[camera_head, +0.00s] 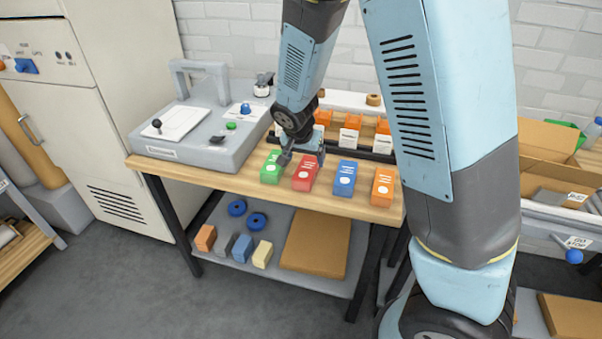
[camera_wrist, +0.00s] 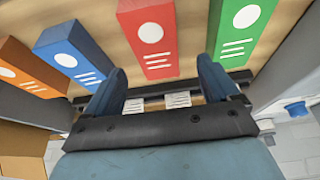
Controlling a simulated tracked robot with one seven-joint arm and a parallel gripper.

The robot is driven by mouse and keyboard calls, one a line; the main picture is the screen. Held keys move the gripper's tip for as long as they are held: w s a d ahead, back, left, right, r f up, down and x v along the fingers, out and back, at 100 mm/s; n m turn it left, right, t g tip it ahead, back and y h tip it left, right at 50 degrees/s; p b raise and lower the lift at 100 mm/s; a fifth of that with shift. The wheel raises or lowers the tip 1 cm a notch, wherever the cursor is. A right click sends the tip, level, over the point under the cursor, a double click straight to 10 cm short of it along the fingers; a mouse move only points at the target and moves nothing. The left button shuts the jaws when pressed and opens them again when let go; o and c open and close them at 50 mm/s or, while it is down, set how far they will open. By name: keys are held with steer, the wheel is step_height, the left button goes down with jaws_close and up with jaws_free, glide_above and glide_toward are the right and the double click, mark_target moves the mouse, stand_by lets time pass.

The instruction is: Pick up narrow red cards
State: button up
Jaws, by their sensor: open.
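The red card block (camera_head: 306,173), narrow with white markings, lies on the wooden table (camera_head: 225,179) between a green and a blue one. In the wrist view the red block (camera_wrist: 149,38) is ahead of the fingers, near the middle. My gripper (camera_head: 303,152) is above the table at the back ends of the green and red blocks. In the wrist view my gripper (camera_wrist: 160,85) is open, its two blue fingers apart with nothing held between them. The red block is not between the fingertips. Its underside is hidden.
Green (camera_head: 271,167), blue (camera_head: 345,178) and orange (camera_head: 382,187) blocks stand in the same row, with narrow gaps. Behind is a dark rack (camera_head: 383,157) with orange-and-white pieces. A grey machine (camera_head: 203,118) fills the table's left. Bare wood lies along the front edge.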

mark_target(307, 167)
steer(key=shift+s+x, duration=0.1)
steer(key=shift+x, duration=1.35)
steer(key=shift+s+x, duration=0.15)
steer(key=shift+x, duration=1.25)
steer(key=shift+f, duration=0.1)
steer(key=shift+c, duration=0.3)
steer(key=c, duration=1.1)
